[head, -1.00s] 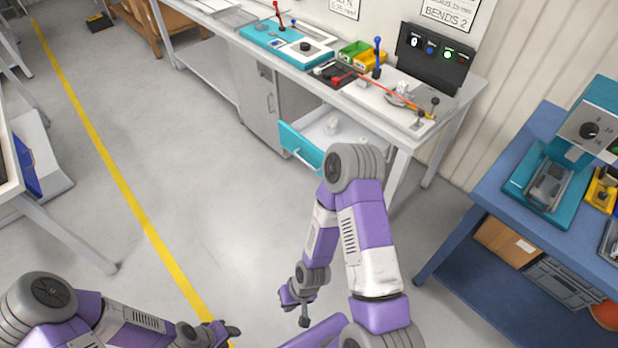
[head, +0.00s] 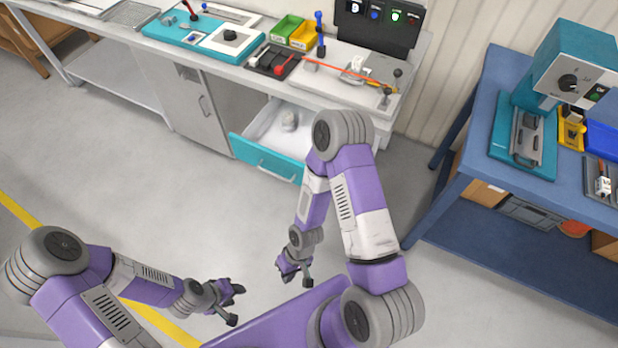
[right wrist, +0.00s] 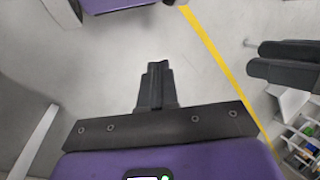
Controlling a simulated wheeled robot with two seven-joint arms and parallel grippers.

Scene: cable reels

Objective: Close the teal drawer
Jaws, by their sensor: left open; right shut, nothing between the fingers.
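The teal drawer (head: 265,160) stands pulled out from under the light workbench in the head view. Its teal front has a pale bar handle (head: 277,171), and a small whitish object (head: 290,121) lies inside it. My right arm covers the drawer's right end. My right gripper (head: 294,275) hangs below and in front of the drawer, well apart from it. In the right wrist view its fingers (right wrist: 156,82) are together and empty over bare floor. My left gripper (head: 236,302) is open and empty at the lower middle, far from the drawer.
The workbench (head: 245,90) carries a teal device (head: 200,35), green and yellow bins (head: 294,32) and a cable fixture. A blue table (head: 470,150) with a teal press stands at the right. The floor before the drawer is clear.

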